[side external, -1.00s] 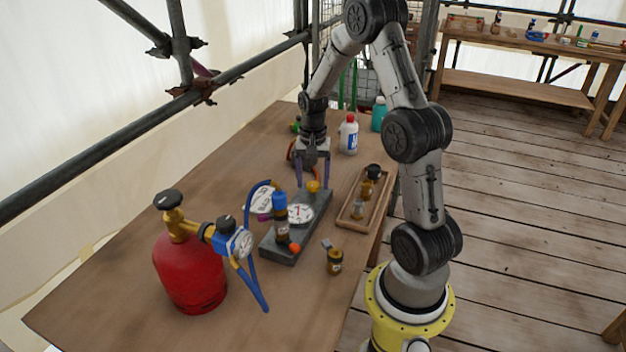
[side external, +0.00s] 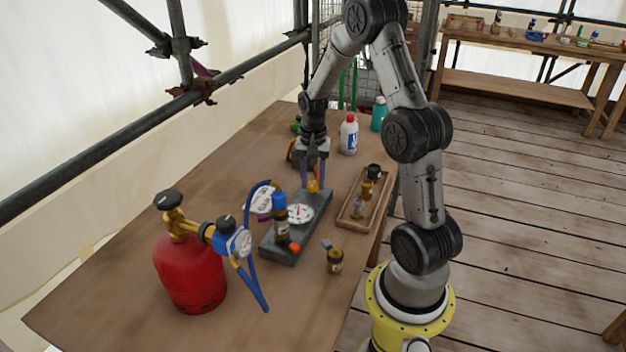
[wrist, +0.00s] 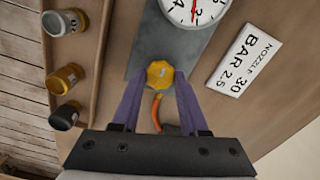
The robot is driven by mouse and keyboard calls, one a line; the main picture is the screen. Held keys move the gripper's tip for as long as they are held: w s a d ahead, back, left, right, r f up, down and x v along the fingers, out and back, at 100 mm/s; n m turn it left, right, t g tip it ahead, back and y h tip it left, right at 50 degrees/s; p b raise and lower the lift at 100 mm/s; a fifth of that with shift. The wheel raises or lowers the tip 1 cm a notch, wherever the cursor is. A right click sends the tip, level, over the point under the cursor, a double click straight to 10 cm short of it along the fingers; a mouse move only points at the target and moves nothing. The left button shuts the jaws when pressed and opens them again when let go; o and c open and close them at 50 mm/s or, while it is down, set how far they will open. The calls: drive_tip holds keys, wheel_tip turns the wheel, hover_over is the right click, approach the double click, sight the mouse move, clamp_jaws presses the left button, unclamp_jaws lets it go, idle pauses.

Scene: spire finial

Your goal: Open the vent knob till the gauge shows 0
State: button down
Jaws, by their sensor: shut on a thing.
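The yellow faceted vent knob (wrist: 160,74) sits at the end of a grey base block (side external: 281,250). My gripper (side external: 313,184) points down over it with purple fingers. In the wrist view, the fingers (wrist: 161,82) are shut on the knob from both sides. The white round gauge (side external: 300,213) lies on the block beside the knob. In the wrist view the gauge (wrist: 193,10) is cut off by the top edge. Its red needle shows there, but the number it points at cannot be read for sure.
A blue-capped brass fitting (side external: 281,215) stands on the block. A red gas cylinder (side external: 190,275) with a blue hose is front left. A wooden tray (side external: 350,217) with brass fittings and a loose fitting (side external: 335,262) lie right. A "NOZZLE 30 BAR 2.5" card (wrist: 245,57) lies near the block.

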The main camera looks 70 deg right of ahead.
sight(312, 184)
drive_tip(key=n, duration=1.1)
drive_tip(key=shift+n, duration=0.4)
idle(0.3)
drive_tip(key=shift+c, duration=2.2)
unclamp_jaws()
wheel_tip(312, 184, up, 14)
drive_tip(key=shift+w, duration=0.1)
